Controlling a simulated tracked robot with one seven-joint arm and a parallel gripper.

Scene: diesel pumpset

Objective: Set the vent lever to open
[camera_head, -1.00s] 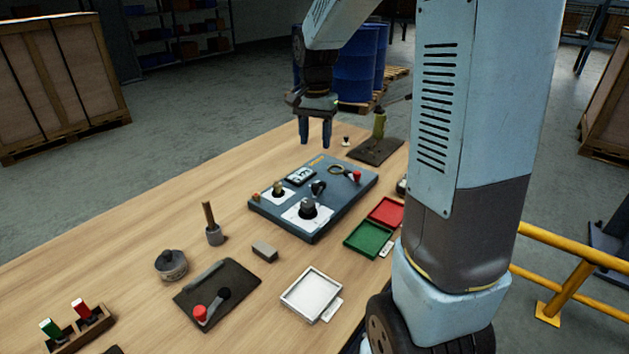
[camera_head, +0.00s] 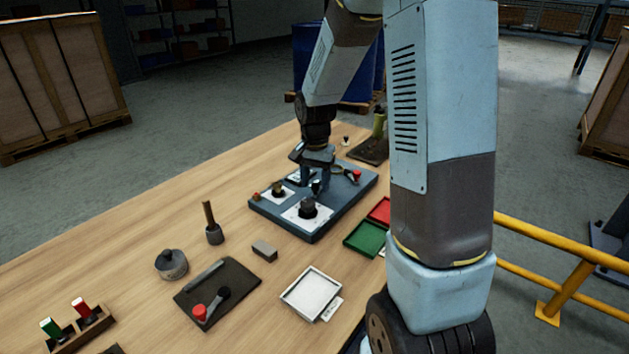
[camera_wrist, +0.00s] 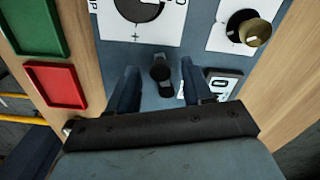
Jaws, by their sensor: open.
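A small black lever (camera_wrist: 161,73) stands on the blue-grey panel (camera_wrist: 150,45), between my gripper's fingers in the wrist view. No vent label is readable on it. My gripper (camera_wrist: 158,68) is open, with one finger on each side of the lever and visible gaps. In the head view my gripper (camera_head: 313,184) is low over the middle of the panel (camera_head: 320,228), and the lever (camera_head: 316,188) is partly hidden by the fingers. A red-tipped control (camera_head: 356,175) sits at the panel's right side.
The panel also carries a large dark knob (camera_head: 308,208) on a white plate, a brass knob (camera_wrist: 257,32) and a counter (camera_wrist: 222,84). Green (camera_head: 366,239) and red (camera_head: 381,210) trays lie beside it. A white tray (camera_head: 312,294) is nearer.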

